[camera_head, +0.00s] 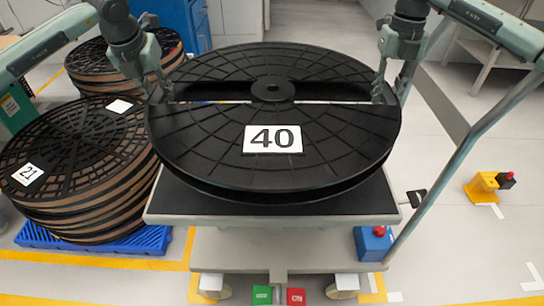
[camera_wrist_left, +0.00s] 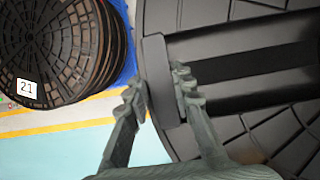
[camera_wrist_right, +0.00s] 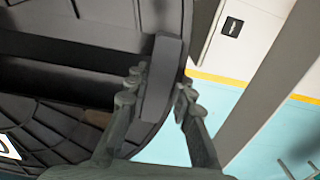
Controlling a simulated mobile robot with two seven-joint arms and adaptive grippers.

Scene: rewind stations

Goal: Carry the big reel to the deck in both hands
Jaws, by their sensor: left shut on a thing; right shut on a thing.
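The big reel (camera_head: 205,150) is black, with two round flanges, a centre hub and a white label reading 40. It lies about level over the black deck (camera_head: 372,200) of a grey cart; whether it touches the deck is hidden beneath it. My left gripper (camera_head: 160,92) is at the reel's left edge, its fingers on both sides of an upright bar (camera_wrist_left: 157,80). My right gripper (camera_head: 381,90) is at the right edge, its fingers on both sides of a matching bar (camera_wrist_right: 162,78). Both are shut on the reel.
A stack of reels labelled 21 (camera_head: 80,150) stands on a blue pallet (camera_head: 90,238) close at left, with another stack (camera_head: 95,70) behind. A cart rail (camera_head: 450,165) slants up at right. A red-button box (camera_head: 374,243) sits at front right.

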